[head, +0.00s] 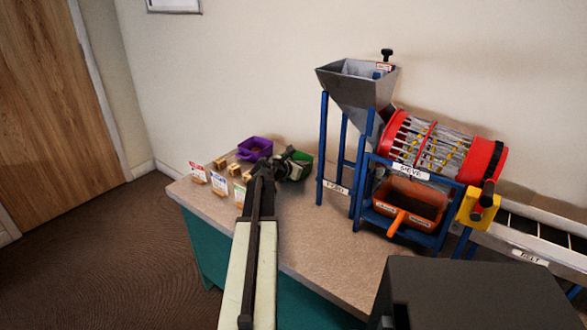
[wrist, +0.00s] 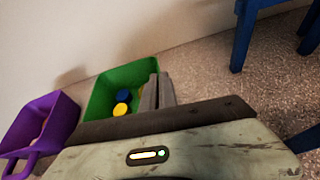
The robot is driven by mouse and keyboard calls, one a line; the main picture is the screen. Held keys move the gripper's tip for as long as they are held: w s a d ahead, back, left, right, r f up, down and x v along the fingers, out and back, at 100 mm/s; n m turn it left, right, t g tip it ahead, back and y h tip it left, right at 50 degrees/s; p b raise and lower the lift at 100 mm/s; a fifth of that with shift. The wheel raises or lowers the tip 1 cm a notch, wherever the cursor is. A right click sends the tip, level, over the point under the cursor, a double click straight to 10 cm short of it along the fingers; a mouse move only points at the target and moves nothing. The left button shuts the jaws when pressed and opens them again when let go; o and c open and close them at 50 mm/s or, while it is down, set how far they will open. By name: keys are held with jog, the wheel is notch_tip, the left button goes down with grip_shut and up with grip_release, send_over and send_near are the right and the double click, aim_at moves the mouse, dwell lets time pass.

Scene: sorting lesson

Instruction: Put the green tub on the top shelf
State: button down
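The green tub (head: 304,160) stands on the table, partly hidden behind my gripper (head: 288,165) in the head view. In the wrist view the green tub (wrist: 103,98) holds blue and yellow round pieces (wrist: 122,101). My gripper's grey fingers (wrist: 158,92) are close together at the tub's right-hand rim, seemingly one on each side of the wall. Whether they press on it I cannot tell. The near part of the tub is hidden by my gripper. I see no shelf in either view.
A purple tub (head: 255,149) stands left of the green one. Small wooden blocks (head: 234,169) and label cards (head: 219,183) are at the table's left end. A blue-framed hopper and sieve machine (head: 360,130) stands close on the right, holding an orange tray (head: 410,203).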

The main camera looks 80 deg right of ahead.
notch_tip(320, 180, up, 10)
jog(key=p, duration=1)
jog(key=shift+r, duration=0.15)
